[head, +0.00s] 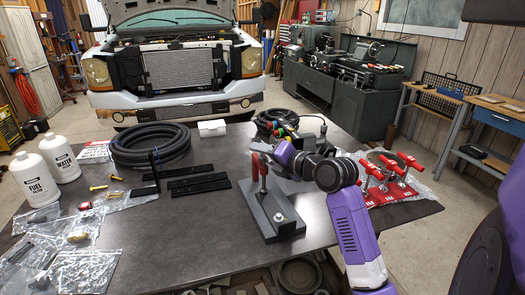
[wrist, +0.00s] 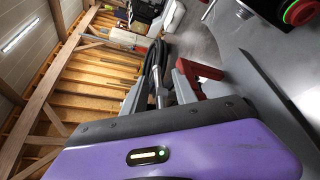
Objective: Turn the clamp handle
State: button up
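The clamp is mounted on a dark grey block (head: 262,216) on the table. Its red handle (head: 263,174) stands nearly upright at the block's far end. My gripper (head: 268,150) comes in from the right, beside the top of the handle. In the wrist view, my gripper (wrist: 160,88) has its two grey fingers apart, with a metal rod showing in the gap. A red part (wrist: 202,70) shows at the right finger. Whether it touches the finger is unclear. The purple gripper body hides much of the near area.
Red clamps (head: 385,180) stand on the right of the table, beside my arm. Cables (head: 275,122) sit behind. The table in front of the block is clear.

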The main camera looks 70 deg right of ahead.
grip_shut()
jog(key=shift+f+m+h+b, duration=0.1)
jog(key=shift+m+h+b, duration=0.2)
jog(key=shift+b, duration=0.1)
